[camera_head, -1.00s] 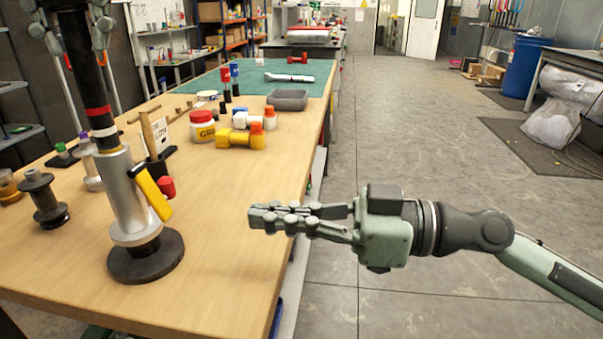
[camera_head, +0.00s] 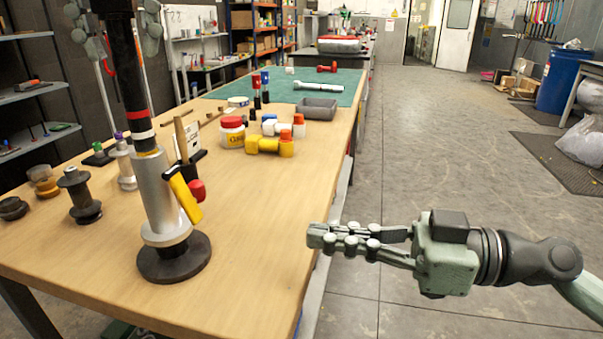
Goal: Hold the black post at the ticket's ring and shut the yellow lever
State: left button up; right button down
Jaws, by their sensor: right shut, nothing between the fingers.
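The black post (camera_head: 126,75) stands tilted in a silver sleeve (camera_head: 160,195) on a round black base (camera_head: 174,258). Red (camera_head: 137,114) and white (camera_head: 142,135) rings band it above the sleeve. The yellow lever (camera_head: 186,198) slants down and out from the sleeve's right side. A ticket (camera_head: 192,137) stands behind the post, its print too small to read. My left gripper (camera_head: 113,28) is at the top edge, its fingers apart on either side of the post's upper part; its palm is cut off. My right gripper (camera_head: 315,236) is shut and empty beyond the table's right edge.
A red knob (camera_head: 197,190) shows behind the lever. The wooden table's right front (camera_head: 255,240) is clear.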

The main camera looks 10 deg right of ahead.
pick_arm(q)
jog(key=shift+o, duration=0.9)
jog(key=shift+r, duration=0.1)
jog(key=shift+r, duration=5.9)
